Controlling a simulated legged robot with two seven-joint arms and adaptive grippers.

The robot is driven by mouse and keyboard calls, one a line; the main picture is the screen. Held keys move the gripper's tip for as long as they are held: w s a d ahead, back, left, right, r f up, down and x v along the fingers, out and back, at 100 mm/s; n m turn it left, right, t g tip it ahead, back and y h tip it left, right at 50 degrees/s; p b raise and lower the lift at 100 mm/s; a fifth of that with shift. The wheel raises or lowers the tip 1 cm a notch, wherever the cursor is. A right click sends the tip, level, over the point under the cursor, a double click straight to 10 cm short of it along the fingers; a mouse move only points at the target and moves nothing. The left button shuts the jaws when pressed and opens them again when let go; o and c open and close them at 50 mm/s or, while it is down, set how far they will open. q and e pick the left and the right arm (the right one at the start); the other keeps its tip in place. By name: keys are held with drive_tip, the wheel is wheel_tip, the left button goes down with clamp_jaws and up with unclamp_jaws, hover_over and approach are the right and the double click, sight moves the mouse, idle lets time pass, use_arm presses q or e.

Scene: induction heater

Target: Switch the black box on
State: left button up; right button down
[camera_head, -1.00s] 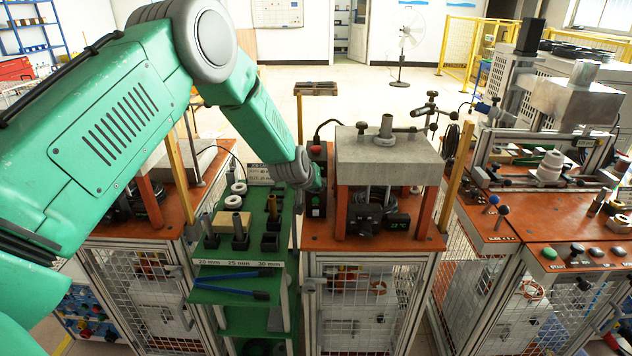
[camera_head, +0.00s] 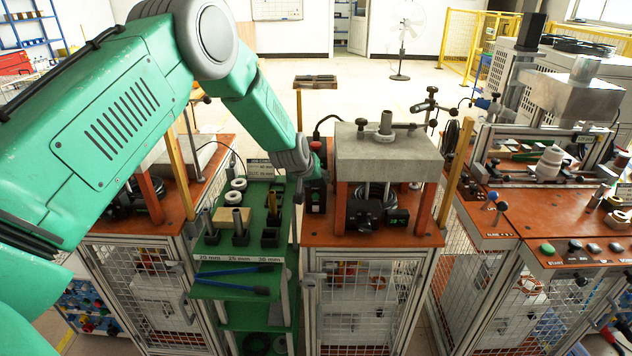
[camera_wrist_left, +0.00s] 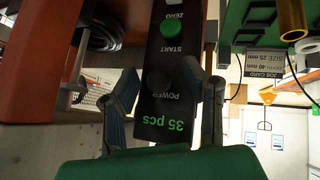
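My left gripper (camera_wrist_left: 166,92) is open, with one finger on each side of the panel around the POWER knob's level. Whether the fingers touch the knob is unclear. In the head view the left gripper (camera_head: 302,185) is beside the box, its fingertips partly hidden. My right gripper is not in view.
A green rack (camera_head: 230,264) with rings, posts and blue-handled tools stands left of the box. A red button (camera_head: 316,147) sits behind the box.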

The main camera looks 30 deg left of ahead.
use_arm(q)
drive_tip(key=v, duration=1.1)
drive_tip(key=shift+s+r, duration=0.3)
drive_tip(key=shift+a+f, duration=0.1)
